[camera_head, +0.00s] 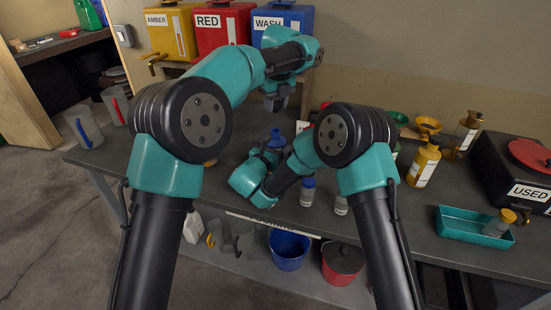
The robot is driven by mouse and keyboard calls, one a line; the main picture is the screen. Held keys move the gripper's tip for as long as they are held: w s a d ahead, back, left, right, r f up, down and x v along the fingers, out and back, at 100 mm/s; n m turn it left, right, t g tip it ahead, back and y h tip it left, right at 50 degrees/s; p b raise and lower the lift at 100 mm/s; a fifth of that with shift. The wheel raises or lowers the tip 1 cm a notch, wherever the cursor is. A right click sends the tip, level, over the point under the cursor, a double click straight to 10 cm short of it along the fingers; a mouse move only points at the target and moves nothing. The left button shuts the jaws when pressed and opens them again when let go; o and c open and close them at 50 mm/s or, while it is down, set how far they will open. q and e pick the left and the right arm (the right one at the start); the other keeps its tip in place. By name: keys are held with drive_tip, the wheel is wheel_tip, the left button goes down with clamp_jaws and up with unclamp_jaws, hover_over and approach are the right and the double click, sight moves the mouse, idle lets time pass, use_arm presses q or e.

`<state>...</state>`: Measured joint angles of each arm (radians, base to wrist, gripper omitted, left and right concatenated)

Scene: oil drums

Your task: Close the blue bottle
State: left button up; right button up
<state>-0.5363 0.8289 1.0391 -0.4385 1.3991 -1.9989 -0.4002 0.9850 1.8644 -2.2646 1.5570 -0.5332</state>
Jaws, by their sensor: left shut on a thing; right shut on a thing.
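The blue bottle (276,139) stands on the grey bench, its top showing above my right gripper; its lower part is hidden by the gripper and wrist. My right gripper (267,154) is shut on the bottle, reaching in from the front. My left gripper (276,101) points down above the bottle, with a clear gap between them. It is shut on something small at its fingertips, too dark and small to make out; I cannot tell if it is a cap.
Blue-capped small bottles (307,192) stand right of my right wrist. A yellow bottle (424,164), a teal tray (462,229) and a black USED container (510,170) are further right. Amber, red and blue drums (283,22) stand behind. Buckets (289,249) sit on the lower shelf.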

drive_tip(key=c, duration=0.3)
use_arm(q)
drive_tip(key=shift+f, duration=2.5)
drive_tip(key=shift+f, duration=0.9)
drive_tip(key=shift+f, duration=0.55)
use_arm(e)
drive_tip(key=c, duration=0.5)
use_arm(q)
drive_tip(key=m, duration=0.5)
drive_tip(key=shift+h, duration=0.3)
drive_tip(key=m, duration=0.5)
drive_tip(key=shift+h, duration=0.4)
